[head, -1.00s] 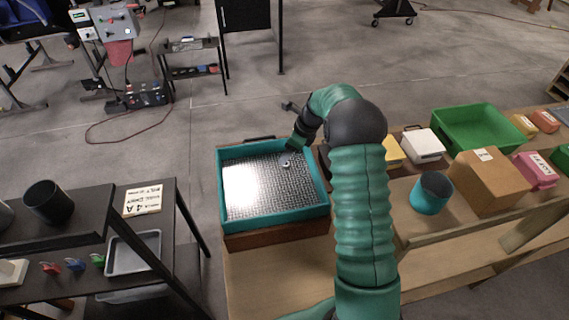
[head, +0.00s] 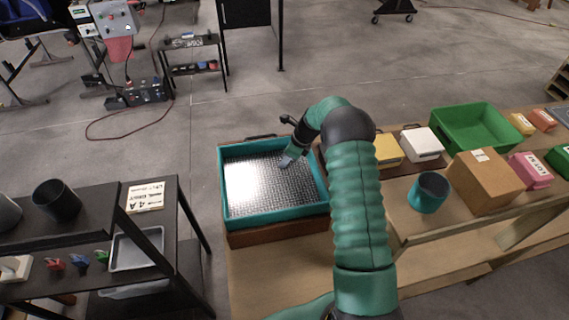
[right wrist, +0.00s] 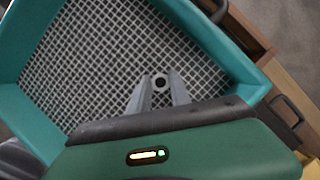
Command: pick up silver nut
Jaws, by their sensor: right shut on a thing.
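The silver nut (right wrist: 160,82) shows in the right wrist view as a small ring with a dark hole. It sits between the fingertips of my right gripper (right wrist: 160,88), which is shut on it. Behind it is the mesh floor of the teal tray (right wrist: 224,38). I cannot tell whether the nut touches the mesh. In the head view my right gripper (head: 286,161) is over the right part of the teal tray (head: 277,221), and the nut is too small to make out there. My left gripper is not in view.
A teal cup (head: 428,193), a cardboard box (head: 487,184), a white box (head: 423,144) and a green bin (head: 474,128) stand on the wooden table to the right. A dark shelf (head: 100,222) with a black cup (head: 53,203) stands at the left.

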